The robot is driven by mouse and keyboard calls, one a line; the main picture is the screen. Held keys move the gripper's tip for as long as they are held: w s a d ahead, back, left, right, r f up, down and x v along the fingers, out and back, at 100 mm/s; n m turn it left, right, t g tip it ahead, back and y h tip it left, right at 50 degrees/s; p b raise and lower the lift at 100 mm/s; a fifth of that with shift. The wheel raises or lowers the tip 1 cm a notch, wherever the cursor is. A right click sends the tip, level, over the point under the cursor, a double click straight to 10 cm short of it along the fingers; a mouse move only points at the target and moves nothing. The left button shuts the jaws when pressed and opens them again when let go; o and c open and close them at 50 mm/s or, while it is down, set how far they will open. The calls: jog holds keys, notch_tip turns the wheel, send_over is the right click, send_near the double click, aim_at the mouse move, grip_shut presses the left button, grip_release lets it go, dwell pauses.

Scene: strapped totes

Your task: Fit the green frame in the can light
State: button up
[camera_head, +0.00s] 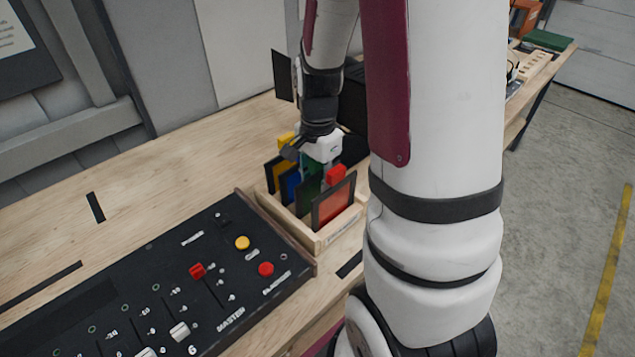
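The green frame (307,194) stands in a wooden rack box (318,240), between a blue frame (290,187) and a red frame (333,203). My gripper (312,168) points down over the rack, right at the top of the green frame. Its fingers are small and partly covered, and I cannot tell whether they are closed on the frame's top. A black housing (354,95) with a dark flap (283,76) stands behind my arm and looks like the can light. Most of it is hidden, including any slot.
A yellow frame (274,175) stands at the rack's left end. A black control console (165,290) with sliders and buttons lies close to the rack's left side. The wooden bench top (150,175) behind the console is mostly clear. My arm hides much of the bench's right side.

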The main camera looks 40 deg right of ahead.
jog(key=shift+f, duration=0.45)
grip_shut()
jog(key=shift+r, duration=0.15)
jog(key=shift+r+p, duration=1.85)
jog(key=shift+r, duration=1.05)
jog(key=shift+r, duration=0.1)
